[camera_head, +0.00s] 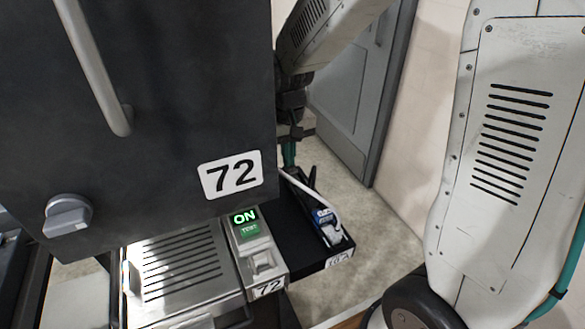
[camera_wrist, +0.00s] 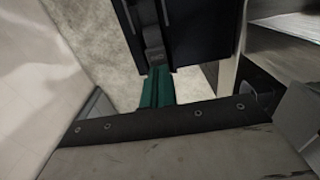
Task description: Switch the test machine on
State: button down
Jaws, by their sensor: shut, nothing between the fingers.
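The test machine is the large dark cabinet (camera_head: 150,110) with a white "72" label, filling the left of the head view. At its lower right is a small grey switch panel (camera_head: 246,246). The panel has a lit green "ON" sign (camera_head: 244,217), a green "TEST" label (camera_head: 250,230) and a pale rocker switch (camera_head: 263,263). My gripper (camera_head: 289,157) hangs beside the cabinet's right edge, behind the panel and apart from it. Its teal fingers show closed together in the wrist view (camera_wrist: 158,75), with nothing visible between them. The cabinet edge partly hides my wrist.
A black side shelf (camera_head: 290,235) right of the panel holds a blue-and-white item (camera_head: 326,219). A slotted metal tray (camera_head: 180,265) lies left of the panel. A grey knob (camera_head: 68,215) and bar handle (camera_head: 95,65) project from the cabinet. Pale floor (camera_head: 375,240) is open at right.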

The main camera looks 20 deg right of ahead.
notch_tip(320, 180, up, 7)
dwell(0.7)
jog(key=shift+s+f, duration=0.1)
jog(key=s+d+r, duration=0.2)
jog(key=s+r, duration=0.1)
jog(key=s, duration=0.9)
jog(key=s+d+r+t, duration=0.1)
jog(key=s+r, duration=0.2)
jog(key=s, duration=0.8)
jog(key=shift+s+d, duration=0.35)
jog(key=shift+s, duration=0.05)
